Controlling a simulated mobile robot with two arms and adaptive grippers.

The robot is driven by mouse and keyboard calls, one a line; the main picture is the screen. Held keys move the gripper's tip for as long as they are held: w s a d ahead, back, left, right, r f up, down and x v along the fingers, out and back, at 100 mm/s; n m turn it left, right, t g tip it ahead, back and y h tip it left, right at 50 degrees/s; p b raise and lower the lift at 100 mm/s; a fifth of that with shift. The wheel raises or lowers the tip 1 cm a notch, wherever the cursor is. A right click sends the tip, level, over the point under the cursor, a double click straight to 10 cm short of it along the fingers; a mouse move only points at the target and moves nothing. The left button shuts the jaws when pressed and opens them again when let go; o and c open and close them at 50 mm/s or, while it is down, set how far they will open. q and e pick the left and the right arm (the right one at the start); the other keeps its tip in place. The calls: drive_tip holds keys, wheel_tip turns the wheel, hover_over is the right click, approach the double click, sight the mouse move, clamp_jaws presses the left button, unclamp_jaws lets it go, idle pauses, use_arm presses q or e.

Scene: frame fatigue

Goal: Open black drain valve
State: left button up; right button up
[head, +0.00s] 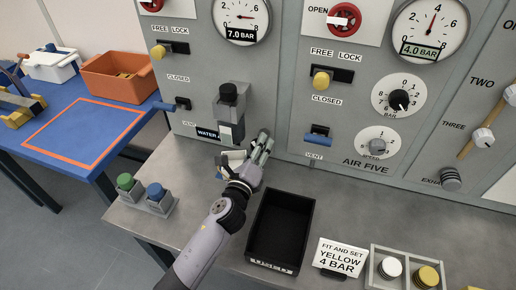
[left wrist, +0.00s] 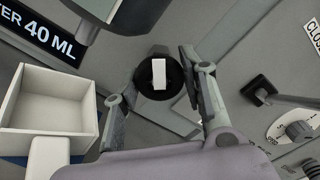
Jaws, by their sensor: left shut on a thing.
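The black drain valve (left wrist: 159,75) is a round black knob with a white bar, seen in the left wrist view. The white bar stands nearly upright in that picture. My left gripper (left wrist: 153,88) has a finger on each side of the knob and is shut on it. In the head view my left gripper (head: 262,144) is low in front of the panel, right of the filter (head: 230,112), and the knob cannot be made out there. My right gripper is not in view.
A small open white box (left wrist: 45,108) is close beside my left gripper. A black tray (head: 281,228) lies on the bench nearer me. Green and blue knobs (head: 155,192) stand at left. A sign (head: 341,257) and a holder with white and yellow caps (head: 405,270) are at right.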

use_arm(q)
drive_tip(key=n, duration=0.5)
drive_tip(key=shift+n, duration=0.4)
drive_tip(key=n, duration=0.3)
drive_tip(key=shift+n, duration=0.7)
drive_tip(key=o, duration=1.2)
drive_tip(key=shift+c, duration=0.2)
drive_tip(key=v, duration=1.2)
